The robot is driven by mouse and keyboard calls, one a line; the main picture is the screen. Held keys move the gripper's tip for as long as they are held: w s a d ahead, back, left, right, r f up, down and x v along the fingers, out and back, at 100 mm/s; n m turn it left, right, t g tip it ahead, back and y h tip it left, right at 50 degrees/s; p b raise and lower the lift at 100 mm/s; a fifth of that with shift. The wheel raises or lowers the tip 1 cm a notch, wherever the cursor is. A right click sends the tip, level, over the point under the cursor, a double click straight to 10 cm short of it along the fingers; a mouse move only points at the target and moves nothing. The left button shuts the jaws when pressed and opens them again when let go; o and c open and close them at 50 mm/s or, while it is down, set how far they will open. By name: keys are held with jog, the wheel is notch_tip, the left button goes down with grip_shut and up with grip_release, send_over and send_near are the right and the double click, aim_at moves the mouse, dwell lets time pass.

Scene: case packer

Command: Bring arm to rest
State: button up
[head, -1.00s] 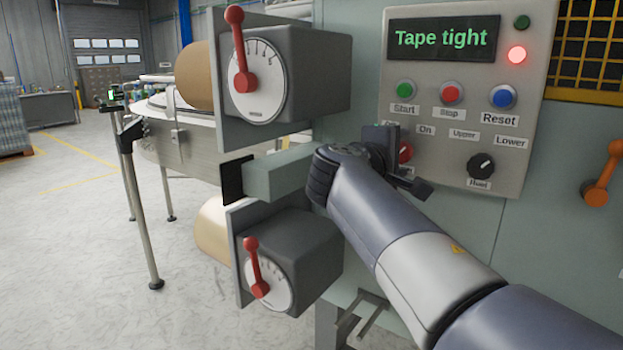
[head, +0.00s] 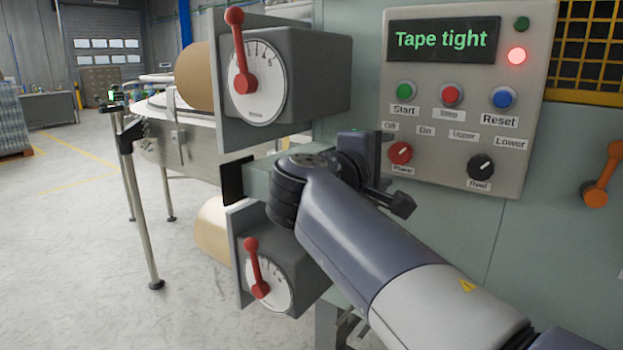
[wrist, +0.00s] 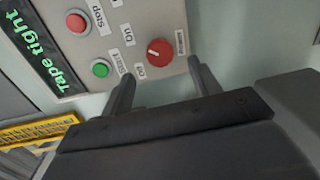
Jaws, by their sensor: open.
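My gripper (wrist: 162,82) is open and empty in the wrist view. Its two fingers point at the control panel, with the red power knob (wrist: 159,52) beyond and between them and no contact visible. In the head view my arm reaches in from the lower right, and the gripper (head: 395,174) is just left of and below the panel (head: 440,118). The red knob also shows in the head view (head: 400,153), clear of the fingers. The panel's display (head: 441,39) reads "Tape tight" and a red lamp (head: 517,55) is lit.
Two grey dial boxes with red levers, an upper one (head: 310,75) and a lower one (head: 305,262), stand left of the panel. My wrist is close to the lower box. An orange handle (head: 603,175) is at the right. Open floor (head: 80,260) lies at the left.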

aim_at(398, 152)
jog(key=x, duration=0.7)
jog(key=shift+w+d, duration=0.25)
jog(key=shift+w, duration=0.05)
jog(key=shift+s+a+r+n+p, duration=0.2)
jog(key=shift+r+n+p, duration=0.15)
jog(key=shift+n+p, duration=0.7)
jog(key=n+h+p, duration=0.1)
jog(key=n+p, duration=0.4)
jog(key=p, duration=0.1)
jog(key=n+p, duration=0.4)
jog(key=shift+w+a, duration=0.1)
jog(key=n+p, duration=0.4)
jog(key=shift+f+h, duration=0.1)
jog(key=shift+h, duration=0.2)
jog(key=shift+a+f+n, duration=0.2)
jog(key=shift+a+n, duration=0.05)
jog(key=shift+a, duration=0.05)
jog(key=shift+s+a, duration=0.35)
jog(key=shift+s, duration=0.35)
